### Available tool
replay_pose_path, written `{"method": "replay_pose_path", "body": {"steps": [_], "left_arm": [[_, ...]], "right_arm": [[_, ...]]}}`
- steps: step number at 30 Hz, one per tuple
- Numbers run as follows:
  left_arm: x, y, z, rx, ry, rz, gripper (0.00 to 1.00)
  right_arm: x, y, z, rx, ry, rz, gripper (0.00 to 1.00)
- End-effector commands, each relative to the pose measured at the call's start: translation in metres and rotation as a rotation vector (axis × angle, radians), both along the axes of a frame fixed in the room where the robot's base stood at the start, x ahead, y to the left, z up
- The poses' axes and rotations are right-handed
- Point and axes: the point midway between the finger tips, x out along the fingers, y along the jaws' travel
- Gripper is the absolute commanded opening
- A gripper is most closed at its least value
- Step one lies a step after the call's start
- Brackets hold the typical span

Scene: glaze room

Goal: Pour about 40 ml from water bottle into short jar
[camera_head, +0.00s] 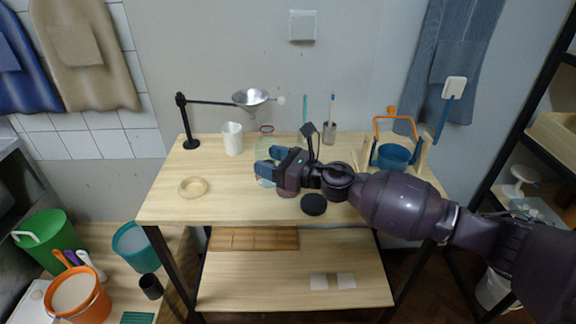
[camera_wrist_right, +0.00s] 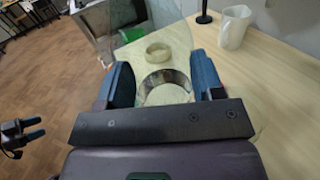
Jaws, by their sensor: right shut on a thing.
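My right gripper (camera_head: 268,168) is above the near middle of the table, its blue fingers shut on a clear, see-through vessel. In the right wrist view its fingers (camera_wrist_right: 165,85) stand on either side of a round rim, with clear walls spreading beyond; this seems to be the water bottle. Its contents and tilt cannot be made out. A red ring (camera_head: 267,128) shows behind my gripper, perhaps on another clear vessel; I cannot tell whether that is the short jar. My left gripper (camera_wrist_right: 22,136) is at the lower left of the right wrist view, empty, fingers apart.
A white pitcher (camera_head: 232,139), a funnel (camera_head: 250,98) on a black stand and a shallow pale ring (camera_head: 193,187) are left of my gripper. A black disc (camera_head: 313,204) lies near the front edge.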

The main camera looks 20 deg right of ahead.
Motion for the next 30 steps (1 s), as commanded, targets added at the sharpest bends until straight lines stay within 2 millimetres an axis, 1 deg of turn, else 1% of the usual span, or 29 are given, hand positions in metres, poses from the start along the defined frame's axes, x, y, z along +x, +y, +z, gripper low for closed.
{"method": "replay_pose_path", "body": {"steps": [3,9,21,30], "left_arm": [[-0.0006,0.0001,-0.0040,0.001,0.002,0.000,0.58],[-0.0011,0.0001,-0.0062,0.000,0.004,-0.001,0.58],[-0.0010,0.0001,-0.0063,0.000,0.004,-0.001,0.58],[-0.0014,0.0001,-0.0082,0.000,0.005,-0.001,0.58]], "right_arm": [[0.0065,-0.0006,-0.0066,0.003,0.000,0.031,0.32],[0.0117,-0.0018,-0.0102,0.002,-0.003,0.064,0.32],[0.0122,-0.0024,-0.0105,0.003,0.000,0.069,0.32],[0.0121,-0.0026,-0.0100,0.077,0.050,0.068,0.32]]}}
